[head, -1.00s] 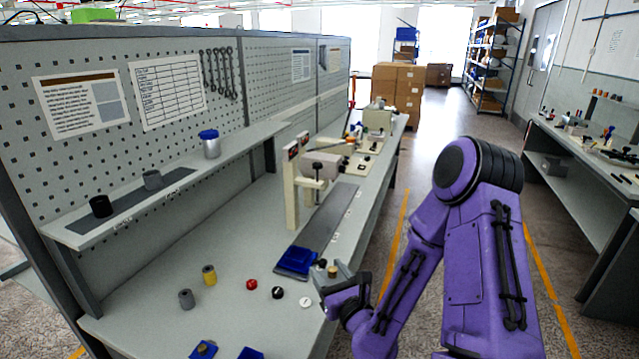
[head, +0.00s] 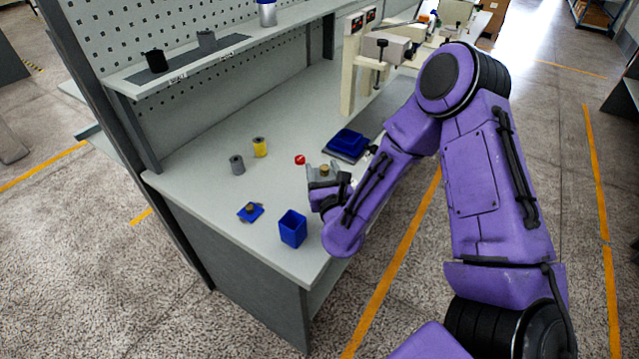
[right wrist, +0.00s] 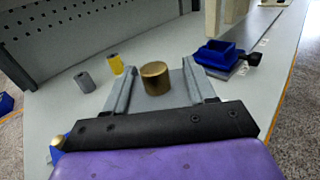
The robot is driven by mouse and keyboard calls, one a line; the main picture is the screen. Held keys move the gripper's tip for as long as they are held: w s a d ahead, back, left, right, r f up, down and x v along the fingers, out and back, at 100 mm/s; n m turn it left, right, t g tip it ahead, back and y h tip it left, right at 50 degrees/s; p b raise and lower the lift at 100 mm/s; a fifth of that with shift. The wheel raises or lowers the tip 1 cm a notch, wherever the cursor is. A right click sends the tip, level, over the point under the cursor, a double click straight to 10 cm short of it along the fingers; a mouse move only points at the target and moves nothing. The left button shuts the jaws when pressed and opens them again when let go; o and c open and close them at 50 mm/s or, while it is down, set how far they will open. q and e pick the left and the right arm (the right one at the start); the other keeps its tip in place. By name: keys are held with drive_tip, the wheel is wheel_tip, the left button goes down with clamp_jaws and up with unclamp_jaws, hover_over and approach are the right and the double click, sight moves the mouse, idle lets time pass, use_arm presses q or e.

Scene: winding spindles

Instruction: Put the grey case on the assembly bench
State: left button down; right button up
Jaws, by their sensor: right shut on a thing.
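A small grey cylinder, which looks like the grey case (head: 237,164), stands upright on the assembly bench (head: 200,190), beside a yellow cylinder (head: 260,147). It also shows in the right wrist view (right wrist: 85,82). A second grey cylinder (head: 206,40) stands on the raised shelf. My right gripper (head: 324,172) is over the bench's front right part, apart from both grey cylinders. It is shut on a brass cylinder (right wrist: 155,77), which sits between its fingers. How the fingers touch it is not clear. My left gripper is not in view.
A blue open bin (head: 292,228) and a blue piece with brass on it (head: 251,212) are near the bench's front corner. A red cap (head: 300,159) and a blue tray (head: 348,145) lie beyond. A black cup (head: 154,60) stands on the shelf. The bench's left middle is clear.

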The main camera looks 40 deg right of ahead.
drive_tip(key=shift+w+a+f, duration=0.2)
drive_tip(key=shift+a+f, duration=0.05)
drive_tip(key=shift+f, duration=0.1)
wheel_tip(320, 180, down, 3)
drive_tip(key=shift+a+f, duration=0.1)
drive_tip(key=shift+f, duration=0.05)
drive_tip(key=shift+w, duration=0.1)
drive_tip(key=shift+f, duration=0.1)
drive_tip(key=shift+f, duration=0.1)
drive_tip(key=o, duration=0.8)
drive_tip(key=shift+c, duration=0.2)
